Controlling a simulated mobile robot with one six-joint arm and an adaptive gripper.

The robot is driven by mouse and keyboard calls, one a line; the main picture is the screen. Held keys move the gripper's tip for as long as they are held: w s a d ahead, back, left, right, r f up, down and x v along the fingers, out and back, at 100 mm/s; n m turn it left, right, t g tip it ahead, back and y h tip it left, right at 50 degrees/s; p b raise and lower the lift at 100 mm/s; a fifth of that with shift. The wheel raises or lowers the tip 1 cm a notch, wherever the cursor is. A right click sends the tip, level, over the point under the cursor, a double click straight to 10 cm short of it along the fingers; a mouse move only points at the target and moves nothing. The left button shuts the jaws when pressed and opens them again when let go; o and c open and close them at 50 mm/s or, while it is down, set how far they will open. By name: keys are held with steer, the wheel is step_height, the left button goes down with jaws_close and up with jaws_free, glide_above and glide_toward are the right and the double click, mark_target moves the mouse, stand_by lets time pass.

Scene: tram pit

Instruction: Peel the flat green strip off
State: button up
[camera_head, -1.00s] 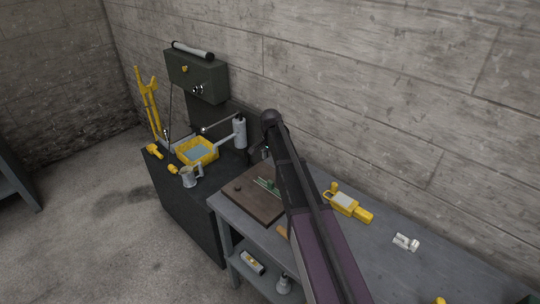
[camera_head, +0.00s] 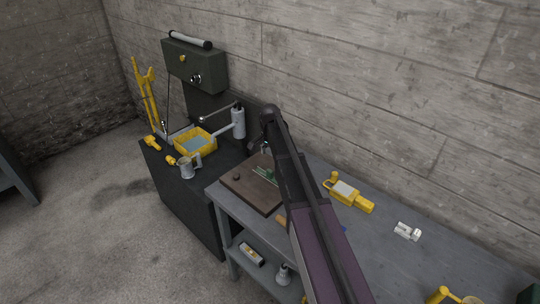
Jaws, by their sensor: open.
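A thin green strip (camera_head: 264,174) lies on a dark brown board (camera_head: 242,188) at the left end of the grey workbench. A small darker green piece (camera_head: 271,174) shows at its right end, against the edge of my arm. My gripper (camera_head: 264,149) is small and dark in this view, just behind the board and above it, partly hidden by my arm. It is open, and I see nothing between its fingers. My arm covers the right part of the board, so I cannot tell how far the strip reaches there.
A yellow device (camera_head: 345,191) and a white fitting (camera_head: 407,231) lie on the bench to the right. Left of the bench, a dark cabinet holds a yellow basin (camera_head: 205,148) and a grey mug (camera_head: 187,168). A concrete wall runs behind.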

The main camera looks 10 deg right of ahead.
mark_target(270, 170)
steer(key=shift+f+b, duration=4.9)
steer(key=shift+f, duration=0.3)
jaws_close()
